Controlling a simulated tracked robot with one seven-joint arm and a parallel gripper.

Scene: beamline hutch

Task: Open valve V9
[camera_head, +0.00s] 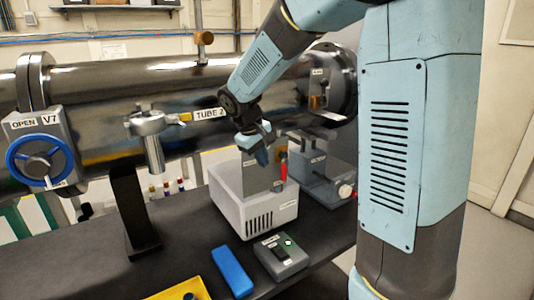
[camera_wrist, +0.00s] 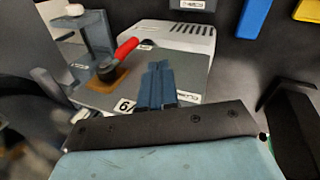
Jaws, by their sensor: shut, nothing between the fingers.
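A valve with a red lever (camera_wrist: 126,48) sits on a grey box face in the wrist view, its dark hub on a brown plate (camera_wrist: 112,78). A label (camera_wrist: 126,105) beside it appears upside down and reads like V9, partly cut off. A second label (camera_wrist: 188,97) seems to read CLOSED. In the head view the red lever (camera_head: 283,171) stands on the pale grey box (camera_head: 262,212) under the tube. My gripper (camera_head: 262,156) is just left of and above the lever, pointing down. Its blue fingers (camera_wrist: 158,80) are shut and empty, apart from the lever.
The large dark tube (camera_head: 185,85) runs behind my gripper. Valve V7 with a blue wheel (camera_head: 38,160) is at left, labelled OPEN. A grey stand (camera_head: 322,180) is right of the box. A blue block (camera_head: 231,270), a switch box (camera_head: 280,257) and a yellow tray (camera_head: 185,290) lie in front.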

